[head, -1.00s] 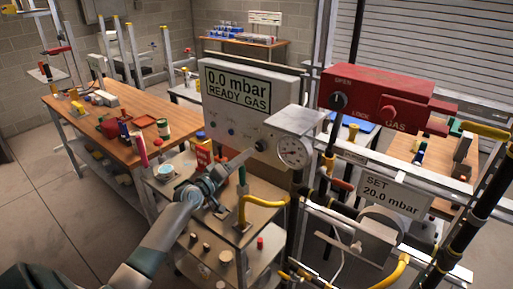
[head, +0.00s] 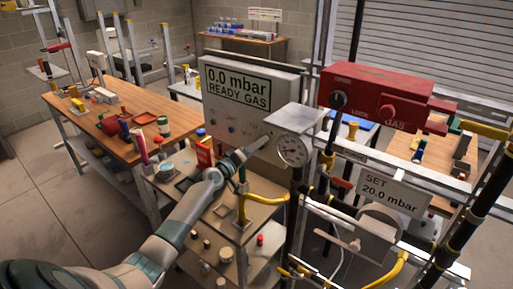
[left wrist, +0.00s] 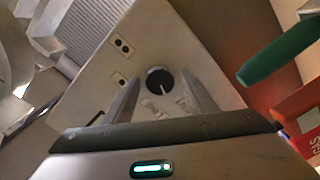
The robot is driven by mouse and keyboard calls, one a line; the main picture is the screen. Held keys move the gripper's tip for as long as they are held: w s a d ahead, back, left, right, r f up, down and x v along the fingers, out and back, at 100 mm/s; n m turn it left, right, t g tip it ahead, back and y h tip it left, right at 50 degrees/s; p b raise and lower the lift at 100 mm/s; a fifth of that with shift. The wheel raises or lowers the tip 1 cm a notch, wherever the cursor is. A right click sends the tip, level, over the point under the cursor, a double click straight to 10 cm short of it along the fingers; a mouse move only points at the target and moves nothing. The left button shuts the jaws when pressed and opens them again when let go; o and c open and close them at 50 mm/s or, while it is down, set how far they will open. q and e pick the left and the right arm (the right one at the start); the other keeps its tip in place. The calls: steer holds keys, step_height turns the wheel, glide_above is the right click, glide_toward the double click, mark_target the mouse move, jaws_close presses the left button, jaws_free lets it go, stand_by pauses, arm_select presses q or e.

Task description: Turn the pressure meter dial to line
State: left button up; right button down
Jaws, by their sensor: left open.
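The pressure meter panel (head: 240,75) is a pale box whose screen reads "0.0 mbar READY GAS". Its dark round dial (left wrist: 160,80) with a white pointer mark shows in the left wrist view. Printed labels, too blurred to read, sit beside the dial. My left gripper (left wrist: 161,84) is open, with one finger on each side of the dial. I cannot tell whether the fingers touch it. In the head view, my left gripper (head: 262,144) hides the dial at the panel's lower right. My right gripper is not in view.
A round gauge (head: 293,150) stands just right of my left gripper. A red gas box (head: 375,95) and a "SET 20.0 mbar" sign (head: 392,190) are further right.

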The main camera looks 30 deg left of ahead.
arm_select(q)
steer(key=c, duration=1.1)
steer(key=shift+o, duration=0.2)
steer(key=shift+m+b, duration=3.3)
steer(key=shift+m, duration=1.1)
